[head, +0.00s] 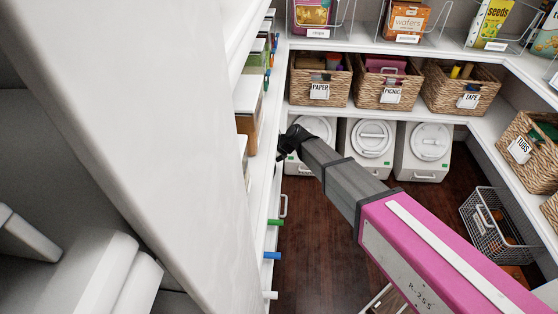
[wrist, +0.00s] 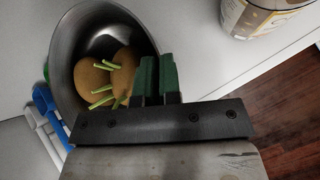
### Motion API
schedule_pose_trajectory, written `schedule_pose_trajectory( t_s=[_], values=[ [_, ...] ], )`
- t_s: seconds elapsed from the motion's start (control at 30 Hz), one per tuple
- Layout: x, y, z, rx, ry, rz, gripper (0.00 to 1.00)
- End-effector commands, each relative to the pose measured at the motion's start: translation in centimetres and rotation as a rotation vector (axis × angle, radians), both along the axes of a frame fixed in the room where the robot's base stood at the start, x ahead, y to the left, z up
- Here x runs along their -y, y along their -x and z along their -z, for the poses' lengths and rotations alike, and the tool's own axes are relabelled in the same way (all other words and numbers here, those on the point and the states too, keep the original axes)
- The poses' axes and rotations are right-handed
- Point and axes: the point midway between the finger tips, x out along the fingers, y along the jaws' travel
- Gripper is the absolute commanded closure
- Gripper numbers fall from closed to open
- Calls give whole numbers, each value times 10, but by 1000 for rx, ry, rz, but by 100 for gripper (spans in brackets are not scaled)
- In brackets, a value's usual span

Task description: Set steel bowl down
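The steel bowl (wrist: 68,62) is in the wrist view at the upper left, holding a few round brown pieces with green sprouts (wrist: 124,70). My gripper (wrist: 158,80) has its two dark green fingers close together at the bowl's right rim, with the rim running between them. The bowl is over a white shelf surface (wrist: 190,60); I cannot tell whether it touches. In the head view my gripper (head: 288,148) reaches in at the left shelves, and the bowl is hidden there.
A jar with a label (wrist: 262,14) stands right of the bowl. Blue (wrist: 48,108) and white rods stick out by the bowl's lower left. Bare white shelf lies between bowl and jar. Wicker baskets (head: 387,92) and white lidded bins (head: 371,150) line the back.

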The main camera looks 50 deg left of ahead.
Motion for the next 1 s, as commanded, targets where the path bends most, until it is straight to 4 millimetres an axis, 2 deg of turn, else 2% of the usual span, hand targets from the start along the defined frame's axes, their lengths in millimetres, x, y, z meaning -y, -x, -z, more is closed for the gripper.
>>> schedule_pose_trajectory(
  t_s=[0.2,0.63,0.7,0.73,1.0],
  values=[
    [-3,2,28,-4,1,1,100],
    [-3,3,33,-3,0,2,100],
    [-3,3,33,-1,0,1,72],
    [-3,3,33,-1,0,0,70],
    [-2,3,32,-1,0,-1,70]
  ],
)
